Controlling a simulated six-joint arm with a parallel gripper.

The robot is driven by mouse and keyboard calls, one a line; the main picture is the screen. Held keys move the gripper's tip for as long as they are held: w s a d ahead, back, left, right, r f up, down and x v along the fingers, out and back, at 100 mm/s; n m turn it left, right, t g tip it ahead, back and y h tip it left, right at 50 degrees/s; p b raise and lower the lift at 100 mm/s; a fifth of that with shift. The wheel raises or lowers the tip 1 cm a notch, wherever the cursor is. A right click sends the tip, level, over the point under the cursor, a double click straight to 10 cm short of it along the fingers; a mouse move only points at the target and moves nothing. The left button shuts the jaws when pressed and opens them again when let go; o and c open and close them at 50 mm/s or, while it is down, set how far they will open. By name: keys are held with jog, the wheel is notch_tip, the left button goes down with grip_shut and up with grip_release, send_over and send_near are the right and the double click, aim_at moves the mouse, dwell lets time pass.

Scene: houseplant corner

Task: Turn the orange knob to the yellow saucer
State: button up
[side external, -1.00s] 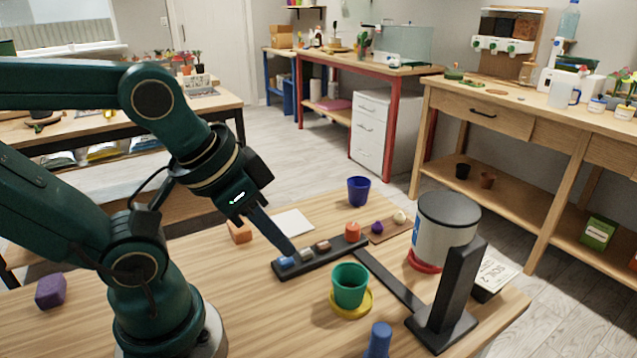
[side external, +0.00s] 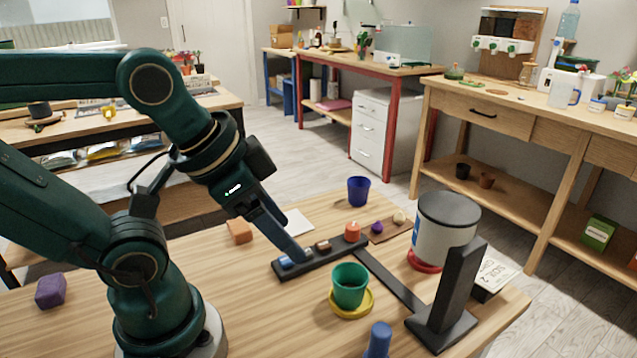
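The orange knob (side external: 352,231) stands at the right end of a black bar-shaped panel (side external: 334,257) on the wooden table. The same panel carries a brown knob (side external: 323,245) and a blue knob (side external: 286,262) further left. The yellow saucer (side external: 367,306) lies in front of the panel, with a green pot (side external: 350,287) standing on it. My gripper (side external: 302,256) reaches down to the left part of the panel, beside the blue knob and left of the orange one. Its fingers overlap in this view, so their opening and any contact are unclear. They hide the grey knob.
A black upright post (side external: 458,290) on a base joins the panel by a flat black strip. A grey canister (side external: 445,230) on a red saucer (side external: 420,262), a blue cup (side external: 358,190) and a blue peg (side external: 379,338) stand nearby. An orange block (side external: 239,231) lies left.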

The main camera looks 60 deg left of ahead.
jog(key=w+a+r+m, duration=0.2)
jog(key=w+r+m, duration=0.2)
jog(key=w, duration=0.3)
jog(key=m+g, duration=0.2)
jog(key=g, duration=0.3)
send_over(353, 227)
notch_tip(353, 227, down, 13)
jog(key=shift+d+f, duration=0.1)
jog(key=shift+f+g, duration=0.3)
jog(key=shift+f, duration=0.45)
jog(key=shift+a+f, duration=0.2)
jog(key=shift+f, duration=1.75)
grip_shut()
